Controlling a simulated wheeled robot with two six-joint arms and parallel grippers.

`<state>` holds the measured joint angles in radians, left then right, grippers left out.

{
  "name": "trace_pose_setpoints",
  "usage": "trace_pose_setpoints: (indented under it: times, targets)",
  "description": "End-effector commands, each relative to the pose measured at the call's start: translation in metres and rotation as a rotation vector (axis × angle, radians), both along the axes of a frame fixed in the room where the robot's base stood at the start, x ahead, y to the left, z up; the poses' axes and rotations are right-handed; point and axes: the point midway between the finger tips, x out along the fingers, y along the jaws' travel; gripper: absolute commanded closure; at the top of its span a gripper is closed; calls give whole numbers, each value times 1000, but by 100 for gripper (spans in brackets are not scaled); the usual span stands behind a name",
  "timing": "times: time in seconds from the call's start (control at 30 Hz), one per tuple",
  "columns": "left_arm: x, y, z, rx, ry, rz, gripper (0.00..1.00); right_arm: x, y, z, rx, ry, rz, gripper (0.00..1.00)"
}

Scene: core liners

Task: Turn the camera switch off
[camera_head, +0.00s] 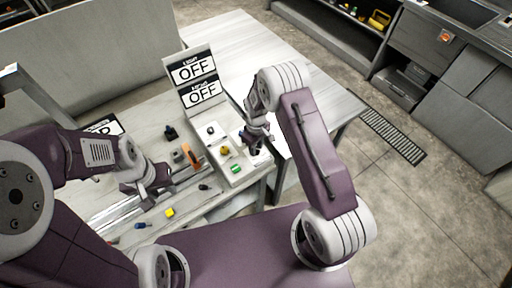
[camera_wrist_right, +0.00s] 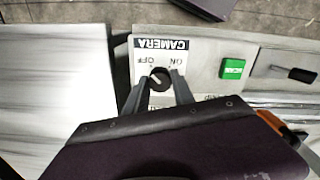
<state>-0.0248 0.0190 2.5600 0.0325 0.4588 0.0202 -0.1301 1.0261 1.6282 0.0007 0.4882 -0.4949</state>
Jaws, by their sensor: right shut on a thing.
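The camera switch is a round dark knob (camera_wrist_right: 159,79) with a pale slanted mark, on a white panel under an upside-down CAMERA label (camera_wrist_right: 161,44) with ON and OFF printed beside it. My right gripper (camera_wrist_right: 158,92) is shut on this knob, one finger on each side. In the head view my right gripper (camera_head: 256,146) reaches down at the right edge of the panel (camera_head: 231,180) and hides the switch there. My left gripper (camera_head: 147,188) hangs over the left part of the table, away from the panel; its jaws are too unclear to read.
A sign (camera_head: 196,82) behind the panel shows OFF twice.

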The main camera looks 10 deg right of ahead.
Motion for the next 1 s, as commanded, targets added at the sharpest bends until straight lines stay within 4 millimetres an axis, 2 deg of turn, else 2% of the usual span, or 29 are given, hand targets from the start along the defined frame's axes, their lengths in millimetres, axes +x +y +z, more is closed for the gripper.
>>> trace_pose_setpoints:
  times: [0.27,0.3,0.37,0.63,0.73,1.0]
  targets:
    - [0,0,0,0,0,0,64,2,0,1,-1,-4,4,100]
    - [0,0,0,0,0,0,64,2,0,1,-1,-4,3,65]
    - [0,0,0,0,0,0,64,1,0,1,-1,-4,3,48]
    - [0,0,0,0,0,0,64,1,0,1,0,-1,2,48]
    - [0,0,-2,0,0,0,64,2,0,6,0,-5,2,48]
    - [0,0,-15,0,0,0,64,2,0,63,1,-8,2,48]
